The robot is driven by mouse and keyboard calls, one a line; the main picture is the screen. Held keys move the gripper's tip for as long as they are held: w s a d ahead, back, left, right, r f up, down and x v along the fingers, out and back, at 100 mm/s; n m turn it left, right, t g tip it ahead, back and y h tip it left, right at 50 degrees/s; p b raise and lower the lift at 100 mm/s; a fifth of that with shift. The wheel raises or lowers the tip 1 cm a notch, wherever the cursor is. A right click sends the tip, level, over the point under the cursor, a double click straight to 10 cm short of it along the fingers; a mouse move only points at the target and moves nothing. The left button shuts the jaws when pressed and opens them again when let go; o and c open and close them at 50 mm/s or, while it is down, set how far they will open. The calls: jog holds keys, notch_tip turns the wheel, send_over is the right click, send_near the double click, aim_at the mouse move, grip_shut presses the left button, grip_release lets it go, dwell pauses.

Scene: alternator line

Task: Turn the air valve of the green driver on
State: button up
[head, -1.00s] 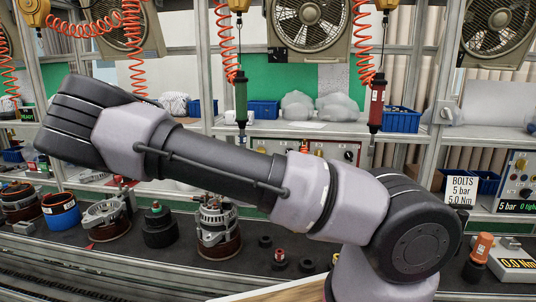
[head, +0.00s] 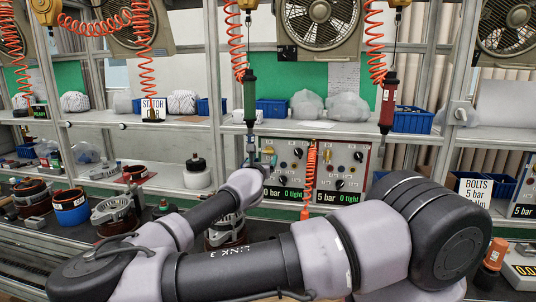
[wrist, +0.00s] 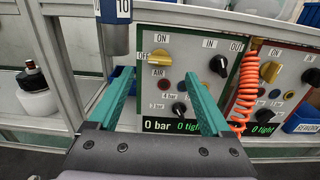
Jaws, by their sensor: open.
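The green driver (head: 250,97) hangs upright from an orange coiled hose in the head view. Its lower end shows at the top left of the wrist view (wrist: 113,30). Below it is a control panel (wrist: 215,75) reading 0 bar and 0 tight. The panel's yellow air valve knob (wrist: 160,61) lies about level, its end towards the OFF label, with ON above it. My gripper (wrist: 160,76) is open and empty, its teal fingers pointing at the panel on either side of the knob in the picture. I cannot tell the remaining distance, and no contact shows.
A second, red-edged panel (head: 342,165) reading 5 bar stands to the right, with an orange coiled hose (wrist: 246,88) between. A red driver (head: 388,100) hangs further right. A dark-capped white bottle (wrist: 36,90) stands left of a shelf post. Alternator parts line the bench.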

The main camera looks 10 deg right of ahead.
aim_at(268, 151)
jog(key=x, duration=0.6)
jog(key=shift+w+d, duration=0.1)
jog(key=shift+w, duration=0.2)
grip_shut()
